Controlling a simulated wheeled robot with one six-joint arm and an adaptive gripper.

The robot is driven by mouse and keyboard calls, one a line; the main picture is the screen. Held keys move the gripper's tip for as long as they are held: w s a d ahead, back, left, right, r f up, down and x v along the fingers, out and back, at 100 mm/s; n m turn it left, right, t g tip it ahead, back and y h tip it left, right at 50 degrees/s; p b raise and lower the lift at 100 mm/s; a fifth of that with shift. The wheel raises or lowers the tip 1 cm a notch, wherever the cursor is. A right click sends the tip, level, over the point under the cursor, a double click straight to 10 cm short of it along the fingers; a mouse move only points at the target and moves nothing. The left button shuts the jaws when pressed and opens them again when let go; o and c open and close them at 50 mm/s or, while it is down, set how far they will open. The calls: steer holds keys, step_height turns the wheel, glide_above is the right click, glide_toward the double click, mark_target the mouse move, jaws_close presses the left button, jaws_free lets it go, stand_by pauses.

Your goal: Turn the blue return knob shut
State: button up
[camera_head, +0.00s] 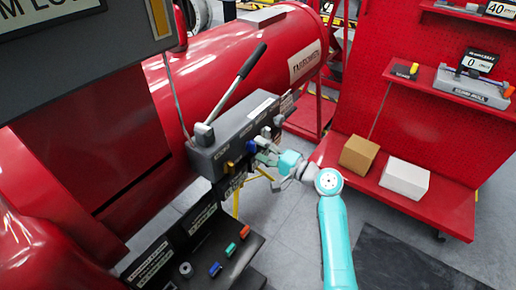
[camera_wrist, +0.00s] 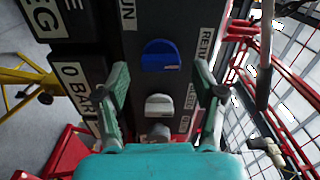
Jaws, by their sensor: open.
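The blue return knob (camera_wrist: 160,55) sits on the dark panel (camera_wrist: 145,22) in the wrist view, with part of a "RUN" label to its left and a partly cut "RETU" label to its right. In the head view the blue knob (camera_head: 251,147) shows small on the front of the grey valve block (camera_head: 222,142). My gripper (camera_wrist: 162,80) is open and empty, its two green fingers spread to the left and right below the blue knob in the picture. It also shows at the block in the head view (camera_head: 264,153). I cannot tell whether a finger touches anything.
A pale grey knob (camera_wrist: 159,104) lies between my fingers in the wrist view, with a grey cylinder (camera_wrist: 159,132) below it. A black lever (camera_head: 237,84) rises from the block. Small coloured parts (camera_head: 231,249) lie on the lower shelf. Boxes (camera_head: 358,155) stand on a red bench.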

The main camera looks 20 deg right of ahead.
steer(key=v, duration=1)
steer(key=shift+s, duration=0.2)
steer(key=shift+d, duration=0.1)
steer(key=shift+f, duration=0.1)
